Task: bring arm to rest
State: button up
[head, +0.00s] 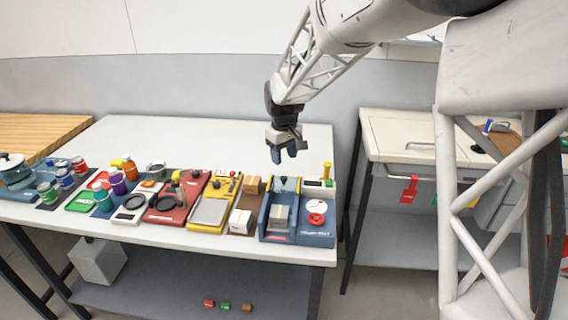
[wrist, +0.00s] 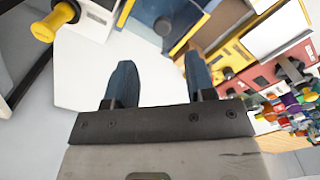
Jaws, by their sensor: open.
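My gripper (head: 283,156) hangs from my white lattice arm over the right part of the white table, pointing down. It is above and behind the blue station with the red ring, apart from it. In the wrist view my gripper (wrist: 160,80) shows two dark blue fingers spread apart with nothing between them. The table top shows pale beyond the fingertips.
The white table (head: 240,145) carries a front row of items: jars, a red station (head: 178,200), a yellow station (head: 214,205) and the blue station (head: 312,226). A yellow-topped post (head: 327,172) stands at the right edge. A second bench (head: 395,135) stands right. The table's back is clear.

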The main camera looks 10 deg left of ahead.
jog(key=shift+r, duration=0.35)
jog(key=shift+d, duration=0.1)
jog(key=shift+s+d+r, duration=0.2)
jog(key=s+d+r+m+t, duration=0.15)
jog(key=s+d+r, duration=0.25)
jog(key=s+d, duration=0.4)
jog(key=s+d+r+m, duration=0.3)
jog(key=s+d+r, duration=0.2)
jog(key=s+d, duration=0.35)
jog(key=s+d+m, duration=0.1)
jog(key=s+d, duration=0.2)
jog(key=s, duration=0.5)
jog(key=s+d+f+m, duration=0.1)
jog(key=s+d, duration=0.3)
jog(key=s, duration=0.4)
jog(key=s+d+f+m+t, duration=0.1)
jog(key=s+d, duration=0.3)
jog(key=s, duration=0.4)
jog(key=shift+m, duration=0.85)
